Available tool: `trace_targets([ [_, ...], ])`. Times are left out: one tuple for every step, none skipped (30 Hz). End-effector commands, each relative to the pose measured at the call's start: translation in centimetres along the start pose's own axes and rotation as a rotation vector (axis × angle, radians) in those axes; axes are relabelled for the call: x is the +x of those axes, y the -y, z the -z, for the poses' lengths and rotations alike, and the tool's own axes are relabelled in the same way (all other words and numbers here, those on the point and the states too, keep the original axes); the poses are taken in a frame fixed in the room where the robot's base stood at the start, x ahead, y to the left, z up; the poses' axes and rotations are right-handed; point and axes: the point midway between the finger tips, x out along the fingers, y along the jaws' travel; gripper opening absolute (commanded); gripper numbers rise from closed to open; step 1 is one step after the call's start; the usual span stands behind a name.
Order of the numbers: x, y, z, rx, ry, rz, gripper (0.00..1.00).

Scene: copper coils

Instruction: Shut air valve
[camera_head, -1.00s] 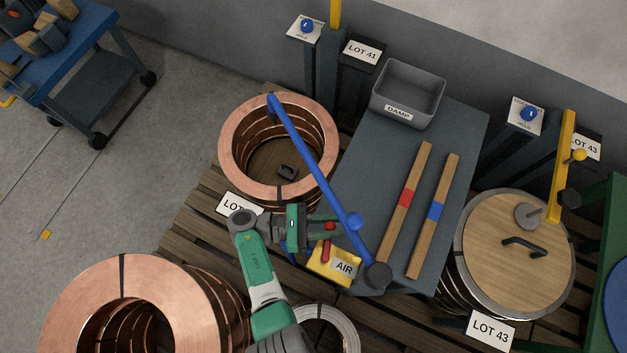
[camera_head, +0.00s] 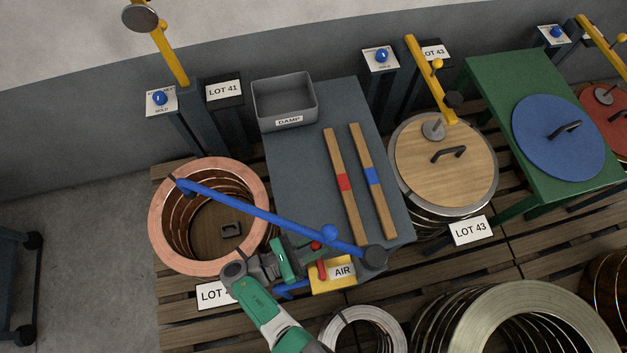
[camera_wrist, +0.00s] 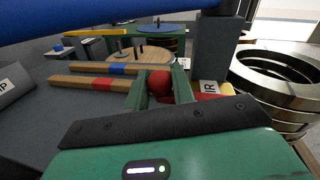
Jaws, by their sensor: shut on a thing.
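The air valve is a yellow box marked AIR (camera_head: 342,272) with a red lever (camera_head: 321,269) that ends in a red ball knob (camera_head: 315,245). It sits at the near edge of the grey bench. My gripper (camera_head: 317,247) reaches in from the left, under the blue bar. In the wrist view, its two green fingers (camera_wrist: 159,76) are shut on the red ball knob (camera_wrist: 159,84). The yellow body shows behind the right finger, partly hidden. In the head view, the lever stands up from the box, leaning slightly left.
A blue bar (camera_head: 256,212) with a blue ball crosses just above my gripper, from the open copper coil (camera_head: 165,232) to a dark pivot (camera_head: 373,258). The grey bench (camera_head: 300,165) holds a DAMP tray (camera_head: 284,103) and two wooden sticks. A lidded coil (camera_head: 428,165) stands to the right.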

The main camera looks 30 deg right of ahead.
Motion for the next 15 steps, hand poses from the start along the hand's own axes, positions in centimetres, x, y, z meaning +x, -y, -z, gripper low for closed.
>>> trace_targets([
  [0.05, 0.03, 0.07, -0.001, -0.002, 0.001, 0.00],
  [0.05, 0.02, 0.08, -0.001, -0.002, 0.001, 0.00],
  [0.05, 0.03, 0.08, -0.001, -0.002, 0.001, 0.00],
  [0.05, 0.03, 0.08, -0.001, -0.002, 0.001, 0.00],
  [0.05, 0.03, 0.08, -0.002, -0.002, 0.001, 0.28],
  [0.05, 0.03, 0.08, -0.002, -0.002, 0.001, 0.36],
  [0.05, 0.03, 0.08, -0.002, -0.002, 0.001, 0.42],
  [0.04, 0.03, 0.08, -0.002, -0.002, 0.001, 0.44],
  [0.04, 0.02, 0.07, -0.002, -0.001, 0.001, 0.44],
  [0.04, 0.02, 0.07, -0.002, -0.001, 0.001, 0.44],
  [0.03, 0.02, 0.06, -0.001, -0.001, 0.001, 0.44],
  [0.03, 0.02, 0.06, -0.001, -0.001, 0.001, 0.44],
  [0.03, 0.01, 0.06, -0.001, -0.001, 0.001, 0.44],
  [0.02, 0.01, 0.05, -0.001, -0.001, 0.000, 0.44],
  [-0.03, 0.00, 0.06, -0.001, -0.001, 0.000, 0.44],
])
